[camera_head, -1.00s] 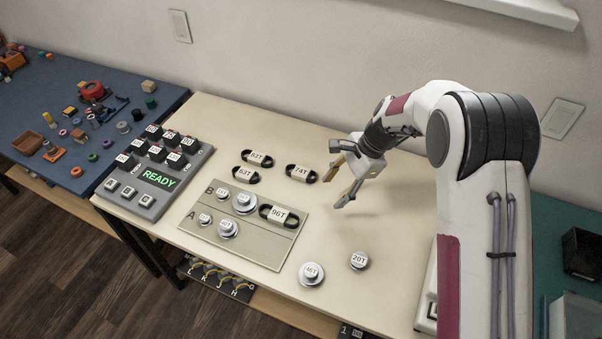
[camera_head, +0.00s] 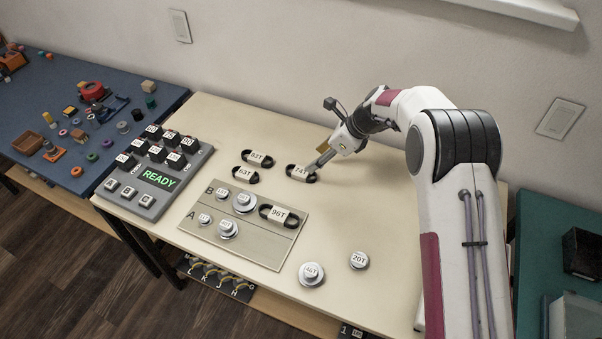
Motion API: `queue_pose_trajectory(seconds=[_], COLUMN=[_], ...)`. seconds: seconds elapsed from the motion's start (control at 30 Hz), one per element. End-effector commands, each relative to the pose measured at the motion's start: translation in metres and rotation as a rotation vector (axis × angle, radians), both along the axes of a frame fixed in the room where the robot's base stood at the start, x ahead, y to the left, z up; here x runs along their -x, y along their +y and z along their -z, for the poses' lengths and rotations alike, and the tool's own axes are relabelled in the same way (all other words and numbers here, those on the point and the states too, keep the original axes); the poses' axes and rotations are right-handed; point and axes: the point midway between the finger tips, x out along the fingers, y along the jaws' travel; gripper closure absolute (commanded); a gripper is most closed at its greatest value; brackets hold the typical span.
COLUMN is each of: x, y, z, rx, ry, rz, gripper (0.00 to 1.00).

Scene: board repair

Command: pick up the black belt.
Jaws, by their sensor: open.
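Several black belts with white labels are in view. The belt labelled 74T (camera_head: 297,172) lies flat on the cream table. My gripper (camera_head: 316,163) is open, with its fingers at the right end of this belt; I cannot tell whether they touch it. The fingers hide part of that end. Two more belts, 83T (camera_head: 258,158) and 63T (camera_head: 246,175), lie to its left. Another belt, 96T (camera_head: 278,214), lies on the grey board (camera_head: 265,250) around or beside a pulley position; I cannot tell which.
Several silver pulleys sit on the board's left part. Two loose pulleys, 36T or similar (camera_head: 312,272) and 20T (camera_head: 359,260), stand at the front right. A grey control box (camera_head: 155,178) reads READY at the left. The table (camera_head: 390,210) is clear right of the belts.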

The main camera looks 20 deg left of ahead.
Motion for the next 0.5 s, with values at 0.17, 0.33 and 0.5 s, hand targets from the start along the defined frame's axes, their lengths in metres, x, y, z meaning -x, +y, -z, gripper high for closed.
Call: queue_pose_trajectory(seconds=[0.17,0.33,0.5], x=[0.000,0.001,0.001], y=[0.000,0.003,0.010], z=[0.000,0.005,0.016], rx=[0.000,0.001,0.001], ry=[-0.001,0.000,-0.001], rz=[-0.002,-0.002,-0.003], gripper=[0.51,0.51,0.51])
